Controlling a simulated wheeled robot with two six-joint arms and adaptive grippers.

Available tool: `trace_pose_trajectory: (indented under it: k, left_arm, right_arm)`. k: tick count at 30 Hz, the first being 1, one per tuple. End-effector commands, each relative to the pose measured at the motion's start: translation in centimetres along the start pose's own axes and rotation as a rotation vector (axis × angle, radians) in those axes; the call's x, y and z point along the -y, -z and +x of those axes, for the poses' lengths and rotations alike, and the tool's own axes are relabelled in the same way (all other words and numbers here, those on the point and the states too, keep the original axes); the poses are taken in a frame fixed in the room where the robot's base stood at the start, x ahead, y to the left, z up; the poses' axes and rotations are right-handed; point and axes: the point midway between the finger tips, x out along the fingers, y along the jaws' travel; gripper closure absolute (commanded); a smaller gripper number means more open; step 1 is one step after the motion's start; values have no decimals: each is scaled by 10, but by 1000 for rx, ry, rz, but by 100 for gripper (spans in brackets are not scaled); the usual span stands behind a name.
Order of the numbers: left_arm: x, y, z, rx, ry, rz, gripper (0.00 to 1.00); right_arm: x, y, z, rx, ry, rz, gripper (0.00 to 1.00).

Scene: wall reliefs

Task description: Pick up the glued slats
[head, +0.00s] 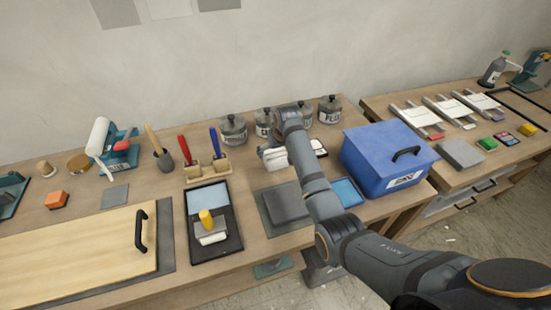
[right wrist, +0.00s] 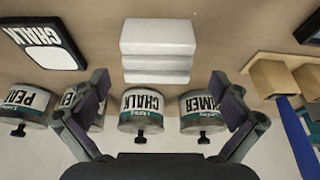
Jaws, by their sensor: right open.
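A stack of white slats (right wrist: 158,50), pressed together in layers, lies on the bench in the right wrist view, centred beyond my fingertips. It also shows in the head view as a small white block (head: 274,158), partly covered by my right arm. My right gripper (right wrist: 158,88) is open and empty, its two fingers spread to either side of the slats' line, with a gap between fingertips and slats. In the head view my right wrist hangs over the back of the bench, and the fingers are hard to make out. My left gripper is not in view.
Labelled jars (right wrist: 141,110) stand close behind the slats, below or between my fingers. A blue lidded box (head: 375,165) stands right of my arm. A grey block (head: 287,203) lies in front.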

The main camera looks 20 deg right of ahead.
Motion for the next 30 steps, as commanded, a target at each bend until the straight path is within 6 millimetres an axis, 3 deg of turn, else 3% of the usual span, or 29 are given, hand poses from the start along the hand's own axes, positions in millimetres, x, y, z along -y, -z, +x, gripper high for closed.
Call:
trace_pose_trajectory:
  k: [3, 7, 13, 21, 30]
  left_arm:
    - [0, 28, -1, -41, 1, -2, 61]
    - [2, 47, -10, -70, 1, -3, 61]
    - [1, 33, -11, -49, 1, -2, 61]
    - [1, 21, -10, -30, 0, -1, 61]
    - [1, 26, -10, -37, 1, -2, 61]
  right_arm:
    - [0, 0, 2, 0, 0, 0, 0]
    - [-2, -4, 16, 4, -1, 0, 0]
    - [-4, -6, 48, 0, -1, 0, 0]
    - [-3, -6, 53, -1, 0, 0, 0]
    - [-3, -6, 53, 0, 0, 0, 39]
